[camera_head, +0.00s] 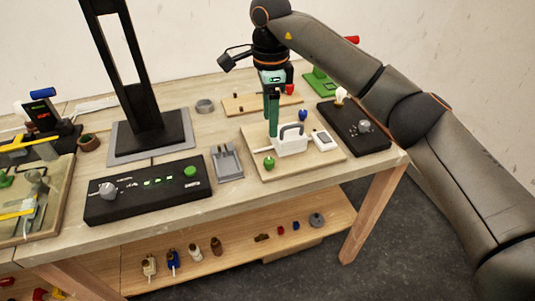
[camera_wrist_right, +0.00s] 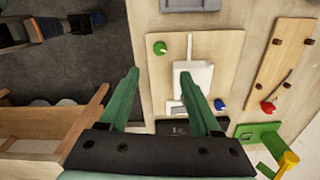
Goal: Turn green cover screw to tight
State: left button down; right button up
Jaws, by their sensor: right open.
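The green cover screw (camera_head: 269,163) sits on a light wooden board (camera_head: 325,157), at its near left corner. In the right wrist view the green screw (camera_wrist_right: 160,47) lies ahead of the fingertips. A white block with a grey handle (camera_head: 291,145) stands beside it on the board. A blue screw (camera_head: 303,115) is at the board's far side; it also shows in the right wrist view (camera_wrist_right: 220,104). My right gripper (camera_head: 272,122) points down above the board, behind the green screw and apart from it. Its green fingers are spread and empty in the right wrist view (camera_wrist_right: 164,78). My left gripper is out of sight.
A black control box (camera_head: 150,205) and a grey tray (camera_head: 227,164) stand left of the board. A black box with a bulb and knob (camera_head: 365,140) is close on its right. A wooden strip (camera_head: 240,103) lies behind. A lower shelf (camera_head: 210,265) holds small parts.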

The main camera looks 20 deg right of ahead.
aim_at(270, 160)
notch_tip(270, 160, down, 12)
jog(key=shift+p, duration=0.55)
jog(key=shift+c, duration=0.3)
grip_shut()
